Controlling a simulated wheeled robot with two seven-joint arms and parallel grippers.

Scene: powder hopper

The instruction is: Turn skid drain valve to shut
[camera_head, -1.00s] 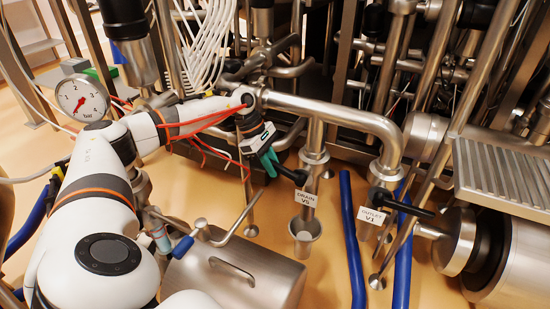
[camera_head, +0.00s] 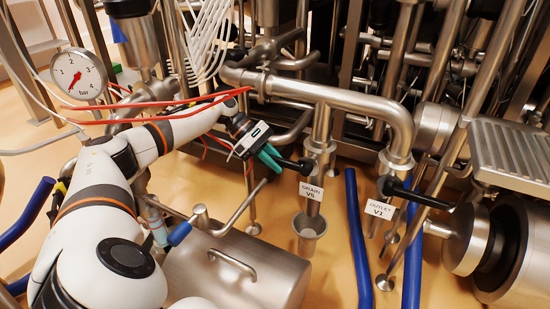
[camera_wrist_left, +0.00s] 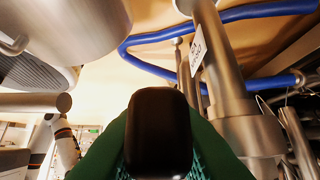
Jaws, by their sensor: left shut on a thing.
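The drain valve has a black lever handle (camera_head: 290,163) on a vertical steel pipe. The handle points left and slightly up from the pipe, and a white tag reading DRAIN V5 (camera_head: 311,190) hangs just below. My left gripper (camera_head: 268,156) has its green fingers shut on the outer end of this handle. In the left wrist view the black handle end (camera_wrist_left: 158,135) fills the space between the green fingers (camera_wrist_left: 112,150) and hides most of the valve behind it. My right gripper is not in view.
The outlet valve's black lever (camera_head: 420,195) with tag OUTLET V1 (camera_head: 379,209) is at the right. Blue hoses (camera_head: 357,240), a steel tank (camera_head: 235,268) and a pressure gauge (camera_head: 77,74) surround my arm.

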